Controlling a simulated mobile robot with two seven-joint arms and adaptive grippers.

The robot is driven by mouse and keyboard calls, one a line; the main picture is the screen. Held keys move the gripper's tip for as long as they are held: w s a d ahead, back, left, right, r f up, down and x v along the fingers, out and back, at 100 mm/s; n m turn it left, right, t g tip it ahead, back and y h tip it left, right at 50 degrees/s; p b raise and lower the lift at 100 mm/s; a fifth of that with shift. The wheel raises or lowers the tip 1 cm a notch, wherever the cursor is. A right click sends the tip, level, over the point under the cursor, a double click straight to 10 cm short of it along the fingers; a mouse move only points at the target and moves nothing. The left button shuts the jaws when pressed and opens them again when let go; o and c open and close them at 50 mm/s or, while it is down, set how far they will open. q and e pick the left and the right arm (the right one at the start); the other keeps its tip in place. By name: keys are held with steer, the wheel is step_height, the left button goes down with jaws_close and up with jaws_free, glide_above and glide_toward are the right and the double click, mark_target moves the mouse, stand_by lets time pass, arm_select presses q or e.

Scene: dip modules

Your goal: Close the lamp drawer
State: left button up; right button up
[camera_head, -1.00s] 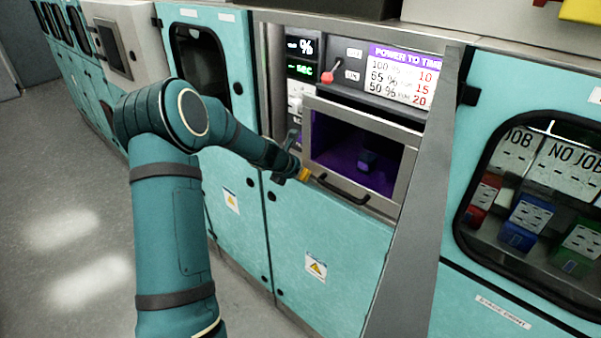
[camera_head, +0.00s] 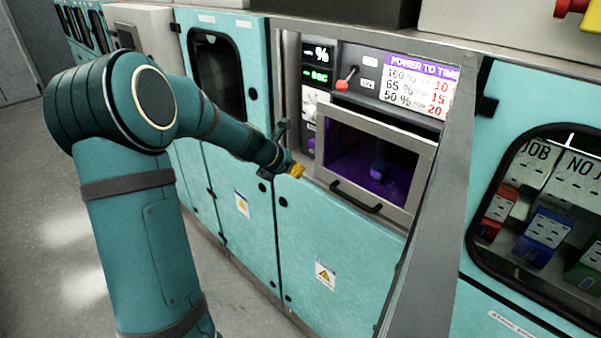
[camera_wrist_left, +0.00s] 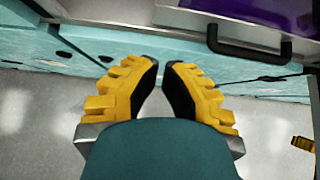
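The lamp drawer (camera_head: 412,207) stands pulled out from the machine front in the head view. It has a metal frame, a purple-lit window and a black bar handle (camera_head: 356,197). The handle (camera_wrist_left: 247,50) and the drawer's underside edge show at the top right of the left wrist view. My left gripper (camera_head: 297,171) is just left of the drawer's lower left corner, apart from the handle. In the left wrist view its yellow fingers (camera_wrist_left: 161,64) have their tips almost together with nothing between them. A yellow ridged piece, seemingly my right gripper (camera_wrist_left: 303,143), shows at that view's right edge.
A control panel with a red-knobbed lever (camera_head: 343,82) and a power-to-time chart (camera_head: 420,85) is above the drawer. Teal cabinet doors (camera_head: 330,238) lie below. A slanted grey metal panel (camera_head: 440,200) stands close to the drawer's right. Grey floor is open at left.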

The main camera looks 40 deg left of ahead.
arm_select(q)
steer(key=o, duration=0.5)
steer(key=shift+s, duration=0.3)
steer(key=s+d+f+n+h, duration=0.1)
steer(key=d+f+n, duration=0.1)
steer(key=s+d+f+n+h+b, duration=0.1)
steer(key=s+d+f+n+h, duration=0.1)
steer(key=shift+s+d+f+n, duration=0.1)
steer(key=shift+s+d+n, duration=0.1)
steer(key=shift+d+n, duration=0.15)
steer(key=n+t+h+b, duration=0.3)
steer(key=n+t, duration=0.2)
steer(key=n, duration=0.5)
glide_toward(348, 200)
steer(key=x, duration=1)
jaws_close()
